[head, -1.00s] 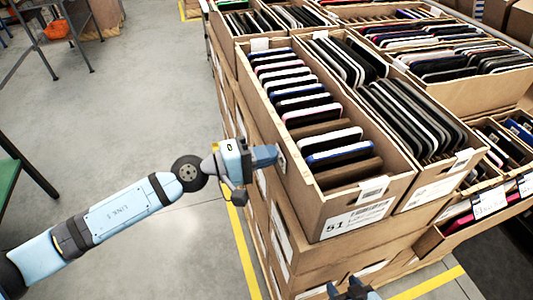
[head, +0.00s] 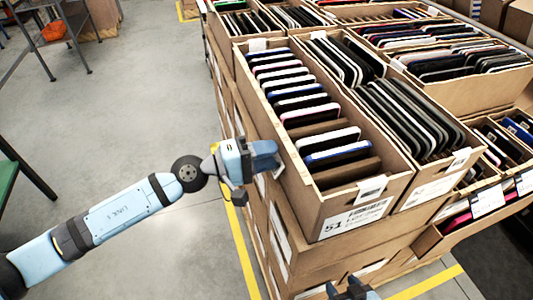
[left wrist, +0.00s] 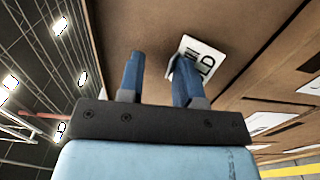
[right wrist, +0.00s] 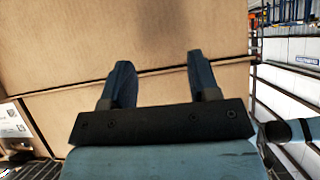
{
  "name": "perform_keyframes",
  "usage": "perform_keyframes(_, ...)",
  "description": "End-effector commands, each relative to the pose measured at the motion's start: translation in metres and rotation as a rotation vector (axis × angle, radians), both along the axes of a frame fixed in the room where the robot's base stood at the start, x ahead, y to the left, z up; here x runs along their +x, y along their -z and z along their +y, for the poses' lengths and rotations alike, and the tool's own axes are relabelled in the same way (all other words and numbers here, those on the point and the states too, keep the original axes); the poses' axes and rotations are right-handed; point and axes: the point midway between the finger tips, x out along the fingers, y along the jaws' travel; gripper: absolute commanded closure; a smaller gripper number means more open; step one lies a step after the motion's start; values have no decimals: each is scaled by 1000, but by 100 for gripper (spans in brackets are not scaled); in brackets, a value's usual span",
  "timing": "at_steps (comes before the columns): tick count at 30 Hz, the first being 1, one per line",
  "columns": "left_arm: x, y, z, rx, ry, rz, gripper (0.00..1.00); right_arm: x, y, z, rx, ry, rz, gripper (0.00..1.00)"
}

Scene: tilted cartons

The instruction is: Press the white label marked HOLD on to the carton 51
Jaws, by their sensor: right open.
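Carton 51 (head: 308,207) is an open, tilted brown box of upright phone-like items, with a printed 51 sheet on its front. My left gripper (head: 276,155) is at its left side wall. In the left wrist view the left gripper (left wrist: 158,65) has its fingers apart. The white label (left wrist: 208,60), with the letters LD showing, is against the brown wall, partly hidden behind the right finger. I cannot tell whether it lies fully flat.
A second tilted carton (head: 425,190) stands close against carton 51 on the right. More filled cartons (head: 460,95) lie behind. Lower cartons (head: 300,250) support the stack. The grey floor (head: 140,100) to the left is clear near my left arm.

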Motion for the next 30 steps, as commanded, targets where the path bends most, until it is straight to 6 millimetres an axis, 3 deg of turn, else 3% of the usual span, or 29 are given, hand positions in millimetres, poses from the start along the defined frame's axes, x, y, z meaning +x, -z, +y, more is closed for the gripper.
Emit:
perform_keyframes(11, -3, 3, 9, 0, -1, 1, 68, 0, 6, 0, 1, 2, 1, 45)
perform_keyframes(24, -32, 6, 98, 2, -2, 2, 68, 4, 34, 3, 32, 18, 27, 45)
perform_keyframes(30, -41, 3, 124, 1, -1, 0, 68, 8, 38, 6, 39, 22, 27, 45)
